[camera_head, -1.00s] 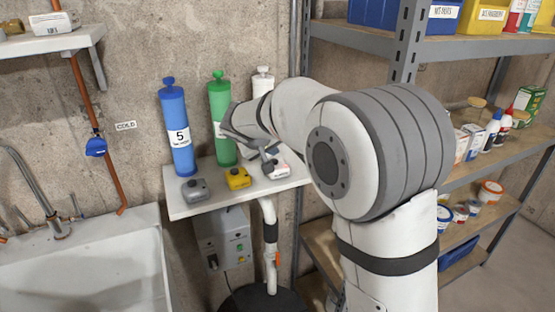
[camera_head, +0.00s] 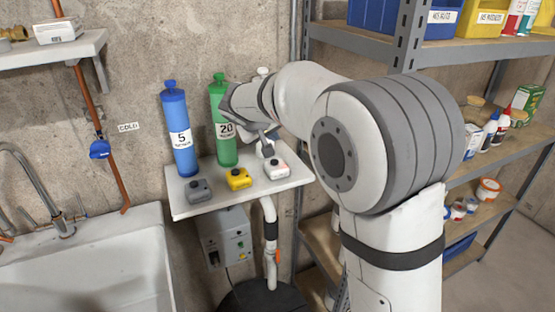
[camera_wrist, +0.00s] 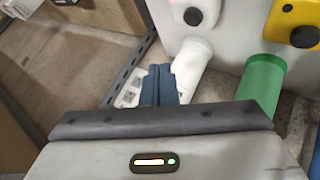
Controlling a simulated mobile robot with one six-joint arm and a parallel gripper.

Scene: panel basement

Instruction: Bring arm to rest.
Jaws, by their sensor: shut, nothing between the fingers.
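My arm reaches from the right side of the head view toward the small white shelf (camera_head: 205,202). My gripper (camera_head: 268,143) is in front of the green and white canisters, above the white box. In the wrist view its two dark blue fingers (camera_wrist: 160,84) are together and hold nothing. My arm hides most of the white canister (camera_head: 263,72) in the head view. The wrist view shows the white canister (camera_wrist: 192,65) just beyond the fingers, with the green canister (camera_wrist: 262,85) to the right.
A blue canister (camera_head: 178,130) and a green canister (camera_head: 221,105) stand on the shelf behind a grey box (camera_head: 198,190), a yellow box (camera_head: 238,179) and a white box (camera_head: 276,168). A sink (camera_head: 90,265) is left. A loaded metal rack (camera_head: 400,60) stands right.

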